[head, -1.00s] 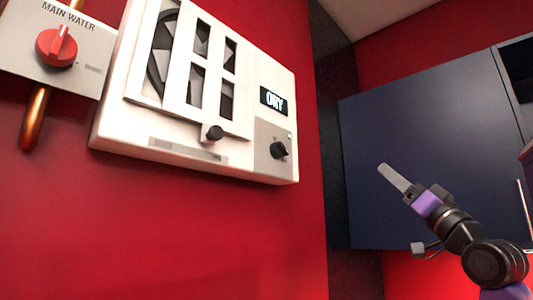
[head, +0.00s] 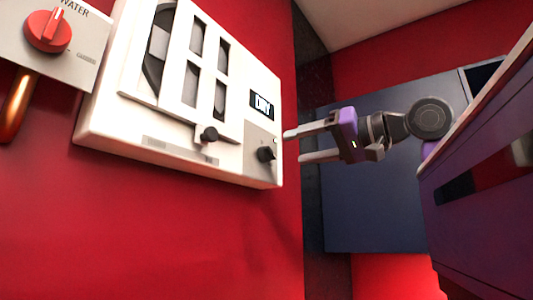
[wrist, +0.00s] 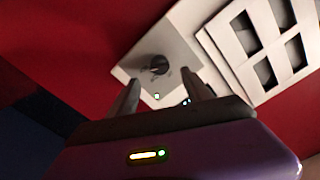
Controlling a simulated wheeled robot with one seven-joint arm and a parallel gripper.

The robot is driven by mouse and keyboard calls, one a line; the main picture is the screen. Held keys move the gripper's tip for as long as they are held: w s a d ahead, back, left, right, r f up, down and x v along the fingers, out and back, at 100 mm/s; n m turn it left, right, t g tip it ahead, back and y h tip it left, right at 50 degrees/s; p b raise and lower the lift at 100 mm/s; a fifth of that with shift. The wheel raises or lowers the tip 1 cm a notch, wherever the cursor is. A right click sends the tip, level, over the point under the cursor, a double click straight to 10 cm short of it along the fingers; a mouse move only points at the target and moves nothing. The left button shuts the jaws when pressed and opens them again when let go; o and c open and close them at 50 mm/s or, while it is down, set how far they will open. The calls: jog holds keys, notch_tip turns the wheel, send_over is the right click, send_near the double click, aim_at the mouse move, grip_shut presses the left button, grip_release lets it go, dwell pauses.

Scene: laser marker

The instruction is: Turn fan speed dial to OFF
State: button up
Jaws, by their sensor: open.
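The fan unit (head: 100,130) is a white box on the red wall, with a slatted grille and a small display that seems to read "DRY". Its black dial (head: 266,154) sits on a grey panel at the lower right. A second black knob (head: 209,134) is below the grille. My gripper (head: 290,146) is open and empty, just right of the dial, fingers pointing at it and apart from it. In the wrist view the dial (wrist: 157,65) shows beyond and between the fingertips (wrist: 165,90). Its labels are too blurred to read.
A red valve knob (head: 48,31) on a "WATER" plate with a copper pipe (head: 18,105) is at the upper left. A dark blue cabinet (head: 370,210) stands behind my arm. The red wall below the fan unit is clear.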

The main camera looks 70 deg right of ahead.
aim_at(273, 153)
jog(key=shift+p+x, duration=1.2)
jog(key=shift+x, duration=2.8)
jog(key=shift+s+d, duration=0.1)
grip_shut()
